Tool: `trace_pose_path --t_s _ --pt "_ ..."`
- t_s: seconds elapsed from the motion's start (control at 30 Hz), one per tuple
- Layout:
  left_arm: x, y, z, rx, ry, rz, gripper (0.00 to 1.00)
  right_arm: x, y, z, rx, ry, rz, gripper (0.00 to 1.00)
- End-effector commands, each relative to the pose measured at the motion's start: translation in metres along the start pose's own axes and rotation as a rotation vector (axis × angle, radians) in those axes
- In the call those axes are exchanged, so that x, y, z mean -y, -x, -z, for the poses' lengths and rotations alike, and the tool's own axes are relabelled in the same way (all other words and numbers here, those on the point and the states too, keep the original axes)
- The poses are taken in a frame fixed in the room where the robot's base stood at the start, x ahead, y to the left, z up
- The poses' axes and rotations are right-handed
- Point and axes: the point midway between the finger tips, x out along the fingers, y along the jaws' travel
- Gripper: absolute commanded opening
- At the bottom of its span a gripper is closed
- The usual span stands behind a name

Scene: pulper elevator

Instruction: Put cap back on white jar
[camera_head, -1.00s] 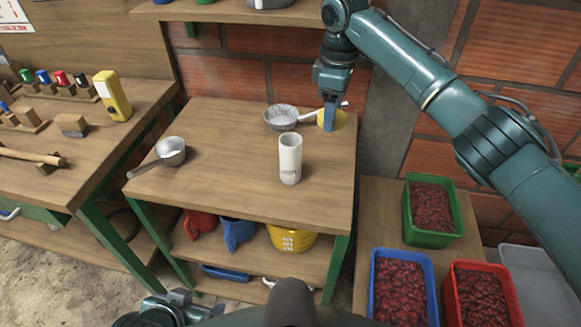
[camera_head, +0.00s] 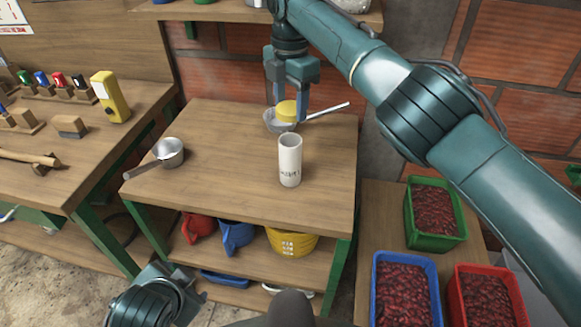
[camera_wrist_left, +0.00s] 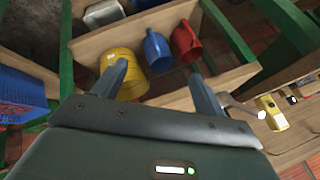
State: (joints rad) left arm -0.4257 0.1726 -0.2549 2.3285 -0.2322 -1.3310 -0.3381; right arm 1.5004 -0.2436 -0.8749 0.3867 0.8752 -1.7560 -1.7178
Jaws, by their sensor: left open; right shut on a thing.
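The white jar (camera_head: 290,163) stands upright on the wooden table (camera_head: 225,150), and its top is open. My left gripper (camera_wrist_left: 160,85) is open and empty in the left wrist view, below the table top and facing the lower shelf. The left arm also shows at the bottom left of the head view.
A metal pan (camera_head: 271,121) lies behind the jar, and a saucepan (camera_head: 169,150) lies at the left. The lower shelf holds a yellow bucket (camera_head: 292,243) and red and blue jugs. Crates of red cherries, including a green one (camera_head: 435,211), stand at the right.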

Motion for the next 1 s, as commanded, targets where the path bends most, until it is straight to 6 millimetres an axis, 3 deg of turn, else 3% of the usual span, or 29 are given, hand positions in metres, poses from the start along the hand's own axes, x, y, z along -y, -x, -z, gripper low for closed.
trace_pose_path --t_s 0.1,0.3,0.43,0.6,0.8,1.0 --pt "0.019 -0.016 0.040 -0.096 -0.297 0.154 0.72 0.000 0.000 0.000 0.000 -0.001 0.000 0.28" --pt "0.038 -0.027 0.111 -0.209 -0.849 0.457 0.72 0.000 0.000 0.000 0.000 -0.001 0.000 0.28" --pt "0.039 -0.027 0.156 -0.246 -1.225 0.679 0.72 0.000 0.000 0.000 0.000 -0.001 0.000 0.28" --pt "0.027 -0.023 0.207 -0.244 -1.707 0.987 0.72 0.000 0.000 0.000 0.000 -0.002 0.000 0.28" --pt "0.005 -0.022 0.239 -0.200 -2.123 1.275 0.72 0.000 0.000 0.000 -0.001 -0.002 0.000 0.28" --pt "-0.007 -0.024 0.248 -0.169 -2.296 1.403 0.72 0.000 0.000 0.000 0.000 -0.002 0.000 0.28"
